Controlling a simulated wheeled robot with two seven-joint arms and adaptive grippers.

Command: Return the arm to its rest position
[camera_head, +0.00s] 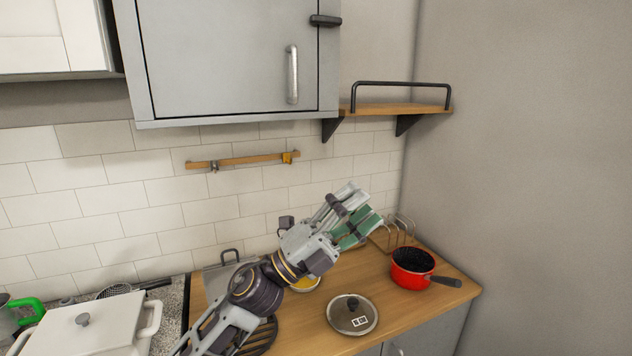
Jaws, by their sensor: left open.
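My left arm comes up from the bottom left of the head view. Its gripper (352,215) is over the back of the wooden counter (390,325), pointing up and to the right. My right gripper is not in view.
A red pot (412,262) with a dark handle stands on the counter at the right. A lid (352,314) lies in front. A wire rack (400,232) stands behind the gripper. A white casserole (85,325) is at left. A cabinet (230,60) and shelf (400,108) hang above.

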